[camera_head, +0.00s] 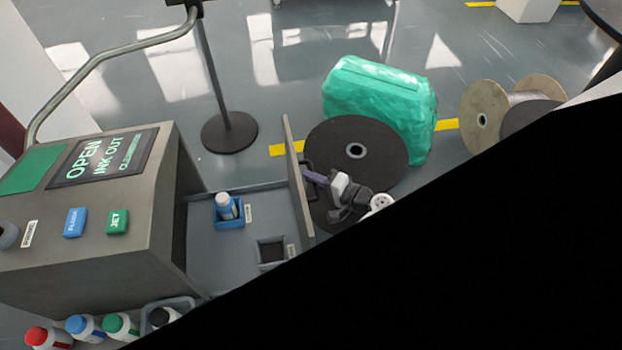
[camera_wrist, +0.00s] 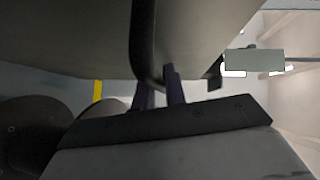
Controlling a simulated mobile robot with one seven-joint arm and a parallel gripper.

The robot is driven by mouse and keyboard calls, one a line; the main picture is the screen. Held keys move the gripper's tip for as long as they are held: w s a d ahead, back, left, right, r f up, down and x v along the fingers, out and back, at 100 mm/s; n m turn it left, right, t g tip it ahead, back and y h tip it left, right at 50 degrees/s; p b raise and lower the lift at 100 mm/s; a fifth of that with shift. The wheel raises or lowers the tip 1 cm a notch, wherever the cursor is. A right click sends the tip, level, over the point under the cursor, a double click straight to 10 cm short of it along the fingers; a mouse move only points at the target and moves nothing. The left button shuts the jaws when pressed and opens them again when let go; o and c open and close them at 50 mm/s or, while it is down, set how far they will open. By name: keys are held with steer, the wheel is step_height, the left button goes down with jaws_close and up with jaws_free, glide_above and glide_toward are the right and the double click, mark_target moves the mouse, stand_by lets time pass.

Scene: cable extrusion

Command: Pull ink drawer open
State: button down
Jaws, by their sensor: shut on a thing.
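The ink drawer (camera_head: 228,262) stands pulled out to the right of the grey cabinet (camera_head: 120,255), its inside showing in the head view. Its upright front panel (camera_head: 296,180) carries a dark handle (camera_head: 306,168) on the outer side. My gripper (camera_head: 313,177) is at this handle, its purple fingers shut on it. In the wrist view the dark handle bar (camera_wrist: 143,40) runs down to the fingers of my gripper (camera_wrist: 160,88). Inside the drawer are a blue holder (camera_head: 229,220) with a white, blue-capped bottle (camera_head: 226,204) and a dark square holder (camera_head: 271,250).
Cable reels (camera_head: 385,140) and a green wrapped bundle (camera_head: 375,90) stand right of the drawer, close to my wrist. A post with a round base (camera_head: 229,132) stands behind. Several capped bottles (camera_head: 88,327) sit at the lower left. A black area hides the lower right.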

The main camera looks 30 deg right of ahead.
steer(key=shift+w, duration=0.1)
steer(key=c, duration=1.5)
jaws_free()
steer(key=shift+o, duration=0.2)
steer(key=v, duration=1.3)
steer(key=shift+s+d+b, duration=0.2)
steer(key=shift+s+b, duration=0.15)
steer(key=shift+b, duration=0.05)
steer(key=shift+r, duration=0.1)
